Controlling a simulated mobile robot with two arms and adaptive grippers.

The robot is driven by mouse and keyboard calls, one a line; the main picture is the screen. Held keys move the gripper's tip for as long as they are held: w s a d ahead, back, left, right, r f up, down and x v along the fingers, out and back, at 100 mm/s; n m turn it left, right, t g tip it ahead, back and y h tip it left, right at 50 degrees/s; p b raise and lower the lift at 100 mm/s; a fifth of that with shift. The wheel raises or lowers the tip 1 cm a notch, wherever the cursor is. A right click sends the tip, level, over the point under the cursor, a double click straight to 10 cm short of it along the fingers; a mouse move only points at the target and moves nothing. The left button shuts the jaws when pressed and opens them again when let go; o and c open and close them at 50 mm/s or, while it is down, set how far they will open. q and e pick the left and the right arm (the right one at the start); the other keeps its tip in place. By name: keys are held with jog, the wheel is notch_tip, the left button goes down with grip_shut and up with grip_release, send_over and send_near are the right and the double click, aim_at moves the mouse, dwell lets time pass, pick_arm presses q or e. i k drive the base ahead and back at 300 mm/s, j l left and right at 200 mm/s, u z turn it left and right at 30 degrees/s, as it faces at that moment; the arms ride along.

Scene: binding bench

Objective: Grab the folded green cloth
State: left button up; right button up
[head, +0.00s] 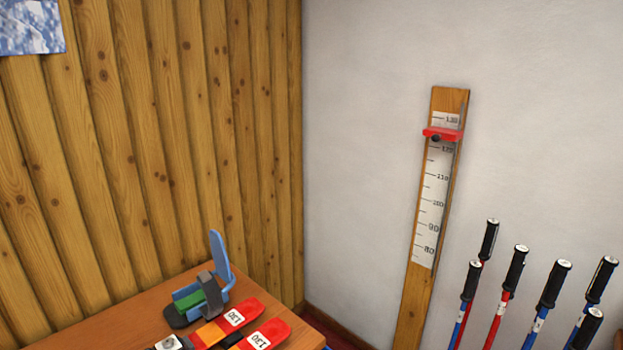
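A small green piece (189,302), which looks like the folded green cloth, shows low on the left in the head view. It sits in or against a blue and grey binding-like holder (221,262) with a tall blue upright back, on the wooden bench (130,316). A grey strap part of the holder stands at its right and partly hides it. I cannot tell from here how it is seated. Neither of my grippers shows in the view.
Red and orange skis (241,316) marked 130 lie on the bench just in front of the holder. A wooden measuring board (437,200) with a red slider (443,134) leans on the white wall. Several ski poles (510,268) stand at the right. The bench's left part looks clear.

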aim_at(196, 299)
jog(key=u, duration=1)
